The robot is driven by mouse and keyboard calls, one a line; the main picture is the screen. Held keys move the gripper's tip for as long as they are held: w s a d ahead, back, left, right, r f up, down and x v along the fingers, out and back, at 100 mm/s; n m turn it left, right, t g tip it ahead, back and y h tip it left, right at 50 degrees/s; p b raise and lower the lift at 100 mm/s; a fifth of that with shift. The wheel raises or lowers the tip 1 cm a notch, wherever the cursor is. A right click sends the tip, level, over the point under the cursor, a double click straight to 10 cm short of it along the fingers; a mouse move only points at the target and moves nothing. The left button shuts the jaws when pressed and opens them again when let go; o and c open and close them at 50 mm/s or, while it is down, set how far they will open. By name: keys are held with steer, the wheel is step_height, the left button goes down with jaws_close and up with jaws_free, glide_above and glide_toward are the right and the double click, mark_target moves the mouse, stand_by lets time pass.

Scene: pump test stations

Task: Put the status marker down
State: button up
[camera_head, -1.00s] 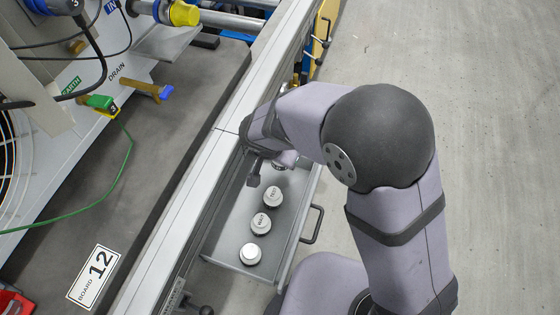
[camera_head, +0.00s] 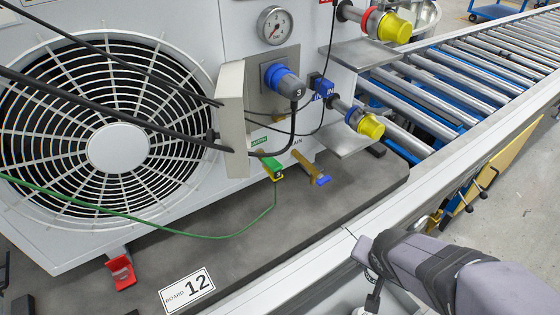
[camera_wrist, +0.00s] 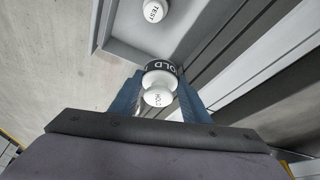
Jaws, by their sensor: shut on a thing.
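The status marker (camera_wrist: 158,97) is a white knobbed piece with a black band, lettered HOLD, in the wrist view. My gripper (camera_wrist: 160,84) is shut on it, with a blue finger on each side. Below it in the wrist view is the grey drawer (camera_wrist: 117,55), where a white marker lettered TEST (camera_wrist: 154,11) stands. The marker appears apart from the drawer floor, but its height is unclear. In the head view my arm enters at the lower right; the held marker and fingertips cannot be made out there.
The pump unit with a large fan (camera_head: 118,148) stands on a dark board (camera_head: 330,205) labelled BOARD 12 (camera_head: 187,291). A green cable (camera_head: 215,237) hangs over the board. A red foot bracket (camera_head: 121,272) is at the left. The board's front strip has bare room.

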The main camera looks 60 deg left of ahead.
steer(key=s+a+r+n+p, duration=0.1)
steer(key=s+a+r+n, duration=0.1)
steer(key=s, duration=0.2)
steer(key=s+a+r+n+y+p, duration=0.1)
steer(key=s+a+r+n, duration=0.1)
steer(key=s+a, duration=0.1)
steer(key=s+a+r+n+g+y+p, duration=0.1)
steer(key=s+a+r+n+p, duration=0.1)
steer(key=s, duration=0.3)
steer(key=shift+s+a+n, duration=0.15)
steer(key=shift+a+n, duration=0.05)
steer(key=shift+n, duration=0.1)
steer(key=s+a+n+p, duration=0.1)
steer(key=s+n, duration=0.1)
steer(key=s, duration=0.3)
steer(key=s+a+r+n+g+y+p, duration=0.1)
steer(key=s, duration=0.5)
steer(key=s+a+r+n+g+p, duration=0.1)
steer(key=s+n, duration=0.1)
steer(key=s, duration=0.3)
steer(key=shift+s+n, duration=0.3)
steer(key=shift+s, duration=0.1)
steer(key=p, duration=0.5)
glide_above(220, 227)
steer(key=d, duration=0.2)
steer(key=shift+s, duration=0.15)
steer(key=shift+a+f, duration=0.1)
steer(key=shift+f, duration=0.65)
steer(key=shift+f, duration=0.1)
